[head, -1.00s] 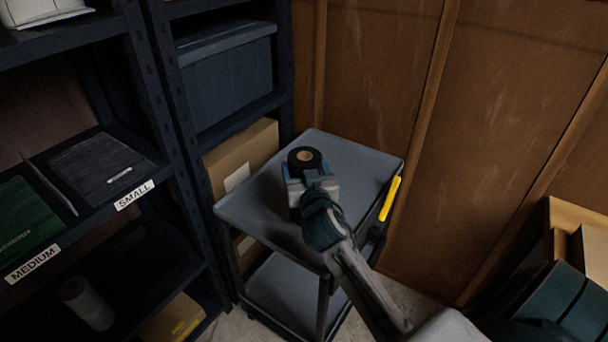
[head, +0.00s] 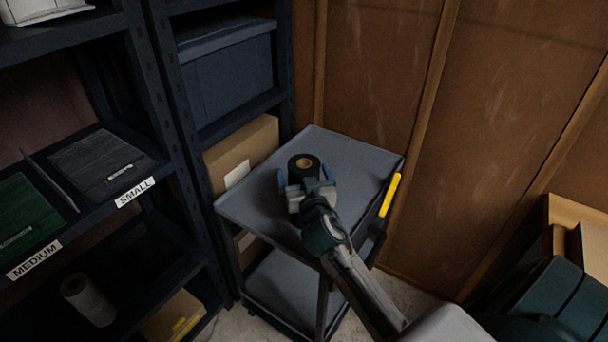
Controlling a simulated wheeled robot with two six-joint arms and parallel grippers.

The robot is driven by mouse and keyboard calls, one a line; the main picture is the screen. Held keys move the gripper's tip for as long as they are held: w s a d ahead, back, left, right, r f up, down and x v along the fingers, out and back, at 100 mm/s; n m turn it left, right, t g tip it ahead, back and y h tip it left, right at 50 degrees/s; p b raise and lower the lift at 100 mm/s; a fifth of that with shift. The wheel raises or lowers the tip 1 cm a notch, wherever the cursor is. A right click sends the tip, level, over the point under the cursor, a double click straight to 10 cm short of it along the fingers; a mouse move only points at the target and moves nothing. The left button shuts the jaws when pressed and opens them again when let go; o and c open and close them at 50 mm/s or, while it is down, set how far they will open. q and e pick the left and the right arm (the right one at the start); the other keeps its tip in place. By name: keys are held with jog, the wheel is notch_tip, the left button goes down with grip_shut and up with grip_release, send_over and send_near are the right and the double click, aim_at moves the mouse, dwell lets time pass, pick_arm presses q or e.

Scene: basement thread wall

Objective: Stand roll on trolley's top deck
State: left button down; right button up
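A black roll (head: 304,169) with a tan core stands upright, its hole facing up, on the grey top deck (head: 346,158) of the trolley. My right gripper (head: 305,177) is low over the deck at the roll's near side. Its blue fingertips are spread wide, one on each side of the roll, with gaps visible between them and the roll. The gripper hides the roll's lower near part. My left gripper is not in view.
The trolley's yellow handle (head: 390,195) is on its right side. Dark shelving with a blue bin (head: 228,85) and a cardboard box (head: 242,152) stands close on the left. A wooden wall (head: 380,90) is behind. The deck around the roll is clear.

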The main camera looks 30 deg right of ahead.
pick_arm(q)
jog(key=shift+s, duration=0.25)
pick_arm(e)
jog(key=shift+r, duration=0.15)
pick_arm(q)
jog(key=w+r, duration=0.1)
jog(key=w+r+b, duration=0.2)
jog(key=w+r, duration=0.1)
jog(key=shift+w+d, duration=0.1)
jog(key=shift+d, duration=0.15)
pick_arm(e)
jog(key=v, duration=1.2)
